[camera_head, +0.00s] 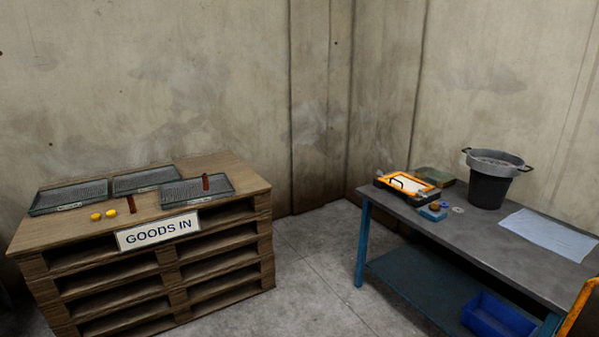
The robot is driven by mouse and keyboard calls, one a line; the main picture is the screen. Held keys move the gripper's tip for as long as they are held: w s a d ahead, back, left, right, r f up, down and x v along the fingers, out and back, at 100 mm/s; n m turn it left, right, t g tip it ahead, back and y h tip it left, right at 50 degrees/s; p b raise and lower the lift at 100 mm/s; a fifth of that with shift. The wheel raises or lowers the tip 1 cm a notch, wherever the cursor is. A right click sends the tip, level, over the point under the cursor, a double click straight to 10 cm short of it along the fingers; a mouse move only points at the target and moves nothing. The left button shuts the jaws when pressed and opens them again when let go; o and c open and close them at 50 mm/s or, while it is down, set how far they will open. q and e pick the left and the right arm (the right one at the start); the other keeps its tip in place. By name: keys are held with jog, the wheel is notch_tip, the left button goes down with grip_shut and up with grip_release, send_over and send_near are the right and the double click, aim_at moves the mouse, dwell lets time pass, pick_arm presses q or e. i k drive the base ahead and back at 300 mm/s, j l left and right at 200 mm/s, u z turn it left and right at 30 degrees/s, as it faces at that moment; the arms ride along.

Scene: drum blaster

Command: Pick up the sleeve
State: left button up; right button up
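No thing in view is clearly marked as the sleeve. Two small reddish-brown upright cylinders could be sleeves: one (132,204) stands on the wooden pallet stack (235,171) beside two yellow discs (103,215), and the other (205,182) stands on the right dark tray (178,198). They are too small to tell whether they are hollow. Neither of my grippers shows in the head view.
Two more dark trays (60,199) (140,181) lie on the pallets, above a "GOODS IN" sign (158,232). Floor lies between.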

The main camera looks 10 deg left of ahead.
aim_at(133, 211)
jog(key=i+j+z, duration=0.2)
jog(key=j+z, duration=0.15)
jog(key=j, duration=0.55)
jog(key=i+j+z, duration=0.1)
jog(key=j+z, duration=0.25)
jog(key=j, duration=0.6)
jog(key=j+z, duration=0.35)
jog(key=j, duration=0.65)
